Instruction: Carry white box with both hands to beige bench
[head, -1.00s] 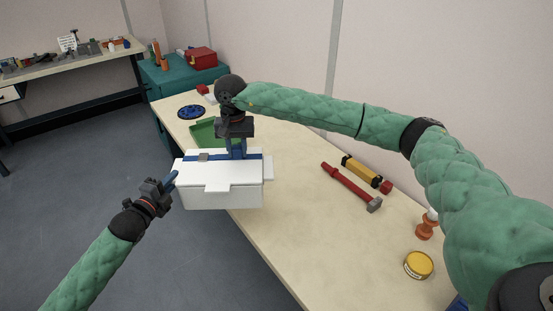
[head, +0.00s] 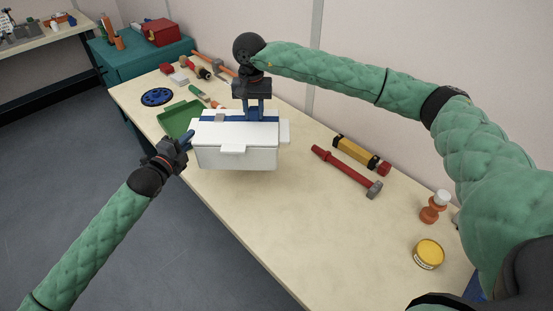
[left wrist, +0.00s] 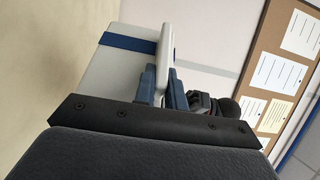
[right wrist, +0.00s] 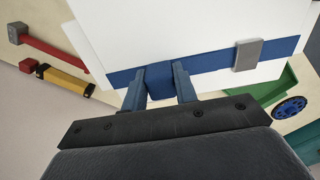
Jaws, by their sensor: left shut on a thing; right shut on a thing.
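The white box (head: 236,150) has a lid, a blue strap and a grey buckle; in the head view it is over the left edge of the beige bench (head: 265,220). I cannot tell whether it touches the bench top. My left gripper (head: 188,138) is shut on the box's left end; the left wrist view shows its blue fingers (left wrist: 168,88) at the white rim. My right gripper (head: 258,112) is shut on the box's far side, by the strap; the right wrist view shows its fingers (right wrist: 160,85) around the blue strap part.
A green tray (head: 178,118) lies just behind the box, with a blue disc (head: 157,96) beyond it. The bench's front middle is clear.

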